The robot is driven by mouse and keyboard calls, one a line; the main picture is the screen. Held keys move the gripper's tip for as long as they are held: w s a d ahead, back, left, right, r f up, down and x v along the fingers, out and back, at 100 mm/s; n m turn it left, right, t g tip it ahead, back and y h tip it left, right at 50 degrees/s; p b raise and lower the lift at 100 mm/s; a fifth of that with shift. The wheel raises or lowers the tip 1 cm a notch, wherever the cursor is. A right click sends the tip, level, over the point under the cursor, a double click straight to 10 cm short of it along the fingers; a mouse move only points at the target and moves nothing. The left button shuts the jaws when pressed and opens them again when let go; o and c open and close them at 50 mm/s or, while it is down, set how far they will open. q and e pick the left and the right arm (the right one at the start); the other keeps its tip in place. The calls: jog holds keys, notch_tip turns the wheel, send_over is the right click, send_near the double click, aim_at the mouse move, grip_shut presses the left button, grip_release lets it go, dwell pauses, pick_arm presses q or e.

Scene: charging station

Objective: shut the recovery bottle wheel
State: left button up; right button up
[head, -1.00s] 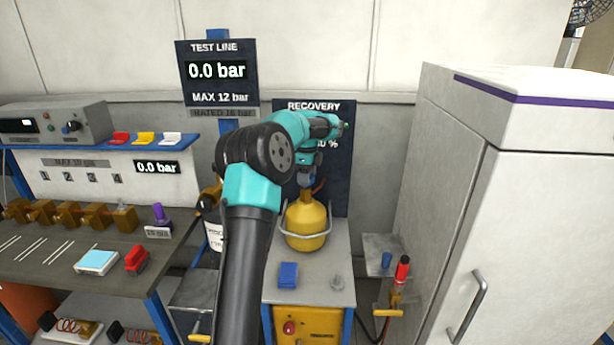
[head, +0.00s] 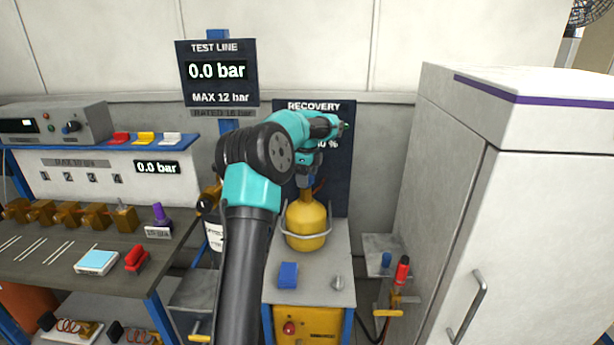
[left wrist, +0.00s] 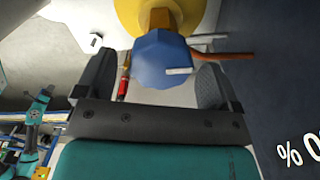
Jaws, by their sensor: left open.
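The yellow recovery bottle (head: 306,222) stands on a grey stand under the RECOVERY sign. My left arm reaches over to its top, and my left gripper (head: 306,182) points down there. In the left wrist view the blue wheel (left wrist: 163,58) sits on top of the yellow bottle (left wrist: 190,12). My left gripper's two dark fingers (left wrist: 157,80) are open, one on each side of the wheel. I cannot tell whether either finger touches it. A white bar marks the wheel's face. My right gripper is not in view.
A blue block (head: 288,275) and a small grey knob (head: 337,283) are on the stand's front. The RECOVERY sign (head: 338,180) is close behind the bottle. A white cabinet (head: 540,220) stands at right, a workbench (head: 60,250) at left.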

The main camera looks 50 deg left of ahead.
pick_arm(q)
notch_tip(320, 180, up, 17)
jog(key=shift+r, duration=0.2)
dwell(0.7)
dwell(0.4)
